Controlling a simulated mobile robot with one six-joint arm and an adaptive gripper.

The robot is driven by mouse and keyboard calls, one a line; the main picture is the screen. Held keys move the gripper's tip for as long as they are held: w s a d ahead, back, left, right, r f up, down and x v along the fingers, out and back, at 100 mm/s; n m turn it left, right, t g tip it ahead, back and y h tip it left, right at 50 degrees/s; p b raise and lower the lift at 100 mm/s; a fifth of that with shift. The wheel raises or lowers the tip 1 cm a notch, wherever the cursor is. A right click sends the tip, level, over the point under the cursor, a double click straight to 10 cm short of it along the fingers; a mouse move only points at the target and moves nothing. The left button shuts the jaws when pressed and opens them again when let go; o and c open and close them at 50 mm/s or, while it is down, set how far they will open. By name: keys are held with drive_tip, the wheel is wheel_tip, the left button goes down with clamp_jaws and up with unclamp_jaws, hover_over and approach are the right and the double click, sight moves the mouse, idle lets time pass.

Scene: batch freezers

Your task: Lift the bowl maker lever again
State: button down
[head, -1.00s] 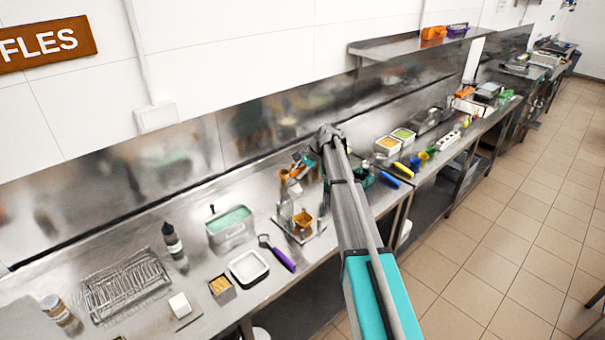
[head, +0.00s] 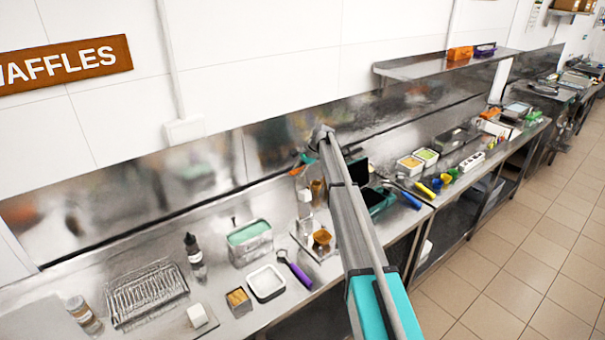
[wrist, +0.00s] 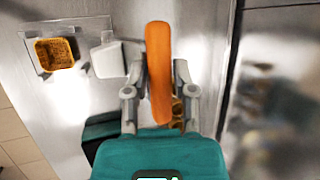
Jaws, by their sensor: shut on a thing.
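The bowl maker (head: 307,222) stands on the steel counter behind my arm. Its orange lever handle (wrist: 158,72) lies between my two fingers in the wrist view, and my gripper (wrist: 160,80) is shut on it. In the head view the handle is a small orange piece (head: 299,169), raised well above the counter and partly hidden by my arm. A golden-brown waffle bowl (head: 321,239) sits at the maker's base; it also shows in the wrist view (wrist: 57,55). A pale block of the press (wrist: 108,56) is clear of the bowl, to its right in the wrist view.
Left of the maker are a teal-filled tub (head: 250,248), a purple-handled scoop (head: 298,274), a white tray (head: 267,283), a dark-capped bottle (head: 194,257) and a wire rack (head: 147,293). A dark teal machine (head: 377,200) is close right of my arm.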

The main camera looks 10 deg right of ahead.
drive_tip(key=shift+w+a, duration=0.1)
drive_tip(key=shift+w, duration=0.05)
drive_tip(key=c, duration=0.6)
unclamp_jaws()
drive_tip(key=shift+f, duration=0.1)
drive_tip(key=shift+o, duration=0.2)
drive_tip(key=shift+w, duration=0.1)
